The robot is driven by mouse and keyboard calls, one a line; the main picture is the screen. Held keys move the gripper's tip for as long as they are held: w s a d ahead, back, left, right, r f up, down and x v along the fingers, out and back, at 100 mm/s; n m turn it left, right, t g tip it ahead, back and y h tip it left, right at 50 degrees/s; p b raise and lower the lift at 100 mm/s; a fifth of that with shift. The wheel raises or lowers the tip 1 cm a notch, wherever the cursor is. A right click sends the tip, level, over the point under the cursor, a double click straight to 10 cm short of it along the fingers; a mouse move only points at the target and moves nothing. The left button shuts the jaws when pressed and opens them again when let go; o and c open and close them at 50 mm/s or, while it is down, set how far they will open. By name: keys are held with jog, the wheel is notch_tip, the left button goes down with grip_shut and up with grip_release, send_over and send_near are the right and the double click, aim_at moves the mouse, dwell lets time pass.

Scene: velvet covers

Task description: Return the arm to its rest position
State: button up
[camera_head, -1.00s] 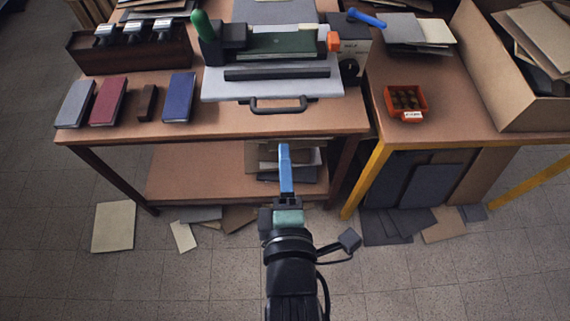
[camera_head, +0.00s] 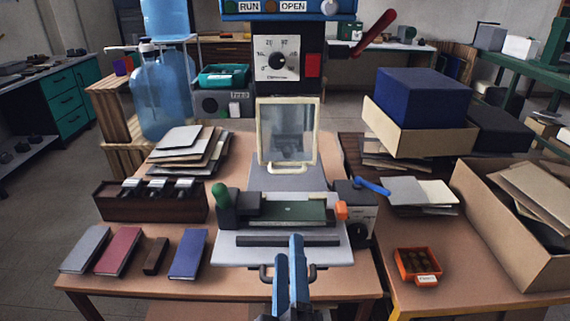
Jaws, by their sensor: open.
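My gripper (camera_head: 293,262) shows at the bottom middle of the head view, with blue fingers pointing up the picture. It is open and nothing shows between the fingers. It appears in front of the press's pale base plate (camera_head: 225,250) and hides part of the dark drawer handle (camera_head: 265,275). Whether it touches them I cannot tell. The rest of my arm is mostly below the picture.
The press stands mid-table with a clear guard (camera_head: 287,132) and a red lever (camera_head: 375,33). Books, including a blue one (camera_head: 188,254), lie left. An orange bin (camera_head: 418,266) and a cardboard box (camera_head: 515,235) stand right. Bare tabletop (camera_head: 130,280) shows at the front left.

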jog(key=s+r+m+t+p, duration=0.3)
jog(key=r+m+p, duration=0.3)
jog(key=r, duration=1.8)
jog(key=s+r+m+t+p, duration=0.3)
jog(key=r+m+t+p, duration=0.2)
jog(key=r, duration=1.9)
jog(key=shift+a+m+t+p, duration=0.35)
jog(key=shift+m+p, duration=0.4)
jog(key=shift+m, duration=0.25)
